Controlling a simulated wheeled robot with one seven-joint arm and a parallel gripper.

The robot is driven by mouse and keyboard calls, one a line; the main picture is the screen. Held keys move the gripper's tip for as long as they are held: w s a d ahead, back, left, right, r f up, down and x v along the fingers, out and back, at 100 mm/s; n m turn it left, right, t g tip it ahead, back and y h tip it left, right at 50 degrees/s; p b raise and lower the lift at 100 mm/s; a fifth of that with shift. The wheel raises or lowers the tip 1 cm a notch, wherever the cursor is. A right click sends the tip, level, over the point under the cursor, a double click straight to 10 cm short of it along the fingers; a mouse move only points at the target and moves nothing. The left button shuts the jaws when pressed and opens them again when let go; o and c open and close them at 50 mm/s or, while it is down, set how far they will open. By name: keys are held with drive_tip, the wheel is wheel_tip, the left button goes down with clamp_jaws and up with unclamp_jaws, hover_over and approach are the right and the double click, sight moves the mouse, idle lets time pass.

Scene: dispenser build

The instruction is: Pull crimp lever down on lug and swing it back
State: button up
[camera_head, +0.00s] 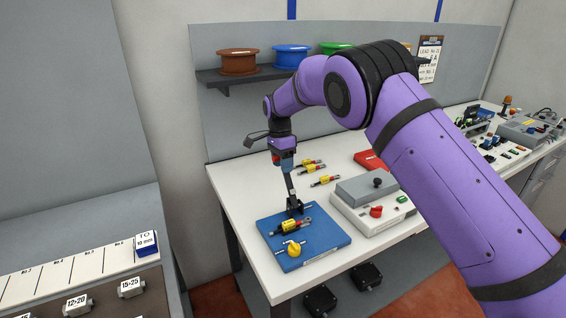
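The crimp lever (290,186) is a thin grey bar that stands nearly upright, tilted slightly, on a black pivot block at the back of a blue base plate (330,240). A yellow-banded part (289,227) with a metal lug (308,219) at its right end lies on the plate, just in front of the pivot. My gripper (284,160) points down at the lever's top end, where red and blue parts show. The fingers are too small and overlapped to tell whether they are closed on the lever.
A yellow knob (294,248) sits at the plate's front. A grey-lidded box (368,190) with a red knob stands to the right. Several yellow-and-red parts (311,170) lie behind. Spools (291,56) stand on a shelf above. My arm covers the bench's right middle.

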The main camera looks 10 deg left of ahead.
drive_tip(key=shift+f, duration=0.25)
drive_tip(key=r, duration=0.3)
drive_tip(key=w+r, duration=0.1)
drive_tip(key=r, duration=0.2)
drive_tip(key=a+r, duration=0.1)
drive_tip(key=r, duration=0.3)
drive_tip(key=shift+w+r, duration=0.1)
drive_tip(key=shift+w, duration=0.05)
drive_tip(key=shift+r, duration=0.3)
